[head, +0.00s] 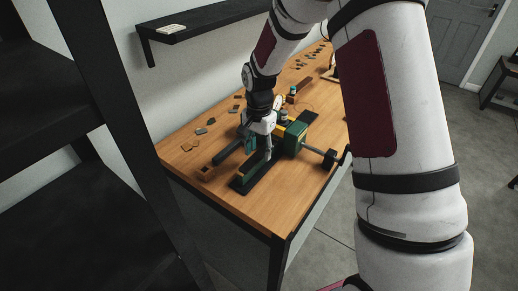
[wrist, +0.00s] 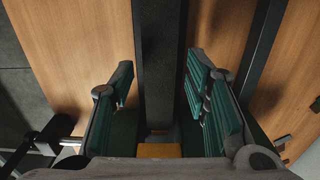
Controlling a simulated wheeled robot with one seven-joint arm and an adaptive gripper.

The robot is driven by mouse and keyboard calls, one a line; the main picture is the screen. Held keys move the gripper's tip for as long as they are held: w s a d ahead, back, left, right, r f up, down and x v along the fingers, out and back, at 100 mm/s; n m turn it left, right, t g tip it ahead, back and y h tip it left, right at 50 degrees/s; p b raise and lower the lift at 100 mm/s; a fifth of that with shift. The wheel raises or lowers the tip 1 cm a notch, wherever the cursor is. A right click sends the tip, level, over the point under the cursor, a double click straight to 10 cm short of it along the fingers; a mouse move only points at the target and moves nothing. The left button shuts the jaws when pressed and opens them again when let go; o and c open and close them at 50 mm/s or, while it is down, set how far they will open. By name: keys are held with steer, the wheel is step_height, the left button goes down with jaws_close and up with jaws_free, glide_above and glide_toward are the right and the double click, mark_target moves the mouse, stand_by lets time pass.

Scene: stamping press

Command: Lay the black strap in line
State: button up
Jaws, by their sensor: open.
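My gripper (head: 258,150) is at the green press (head: 295,137), pointing down over its low bed. In the wrist view its two teal-padded fingers (wrist: 168,100) are open and apart. A long black strip (wrist: 160,50), which looks like the black strap, runs between them with gaps on both sides. Its near end is by a yellow block (wrist: 158,150). In the head view the dark bed (head: 255,182) extends toward the front edge; I cannot tell strap from bed there. A second dark bar (head: 228,152) lies left of the gripper, also in the wrist view (wrist: 262,45).
The wooden table (head: 240,208) has several small dark pieces on its left side. The press handle (head: 330,158) sticks out over the right edge. A dark flat plate (head: 309,116) lies behind the press. A wall shelf (head: 200,22) hangs above.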

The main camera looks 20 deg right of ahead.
steer(key=shift+r+p, duration=0.8)
steer(key=shift+r, duration=2.7)
steer(key=shift+r, duration=0.1)
steer(key=s+r+n+t, duration=0.4)
steer(key=s+r+n, duration=0.3)
steer(key=s+r, duration=1.2)
steer(key=s+r+n+t, duration=0.1)
steer(key=s+r+n, duration=0.1)
steer(key=s, duration=0.8)
steer(key=shift+s+r+n+t, duration=0.25)
steer(key=shift+r+n+t, duration=0.05)
steer(key=shift+n, duration=0.6)
